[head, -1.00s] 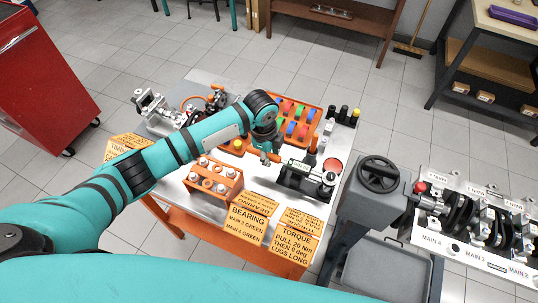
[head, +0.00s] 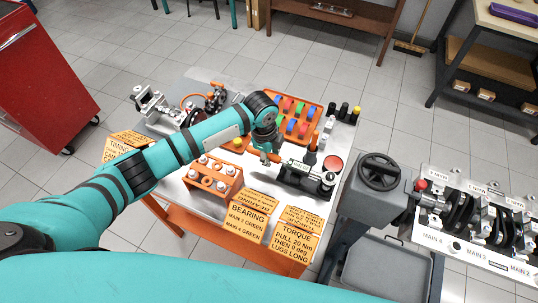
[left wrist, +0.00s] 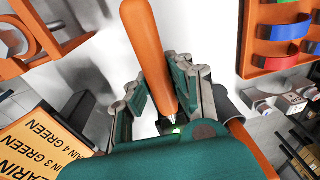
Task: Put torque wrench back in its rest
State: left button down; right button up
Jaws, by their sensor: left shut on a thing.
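The torque wrench shows an orange handle (left wrist: 146,50) in the left wrist view, running between the fingers of my left gripper (left wrist: 168,95). The gripper is shut on it. In the head view my left gripper (head: 270,156) is at the left end of a dark rest (head: 302,180) on the right of the bench. The wrench's shaft (head: 300,166) runs right from the gripper, over or along the rest. I cannot tell whether it touches the rest. My right gripper is not in view.
The bench (head: 207,202) also holds an orange rack of coloured shells (head: 297,108), an orange holder with white-topped parts (head: 213,176) and several yellow signs (head: 246,219). A grey stand with a handwheel (head: 380,172) is close at right.

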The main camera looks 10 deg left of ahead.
pick_arm(q)
jog(key=shift+f+b, duration=0.3)
jog(key=shift+f, duration=0.35)
jog(key=c, duration=1.5)
grip_release()
jog(key=shift+r, duration=0.1)
jog(key=shift+r+p, duration=1.3)
jog(key=shift+p, duration=0.35)
jog(key=shift+r, duration=0.1)
jog(key=shift+o, duration=0.4)
jog(key=o, duration=0.5)
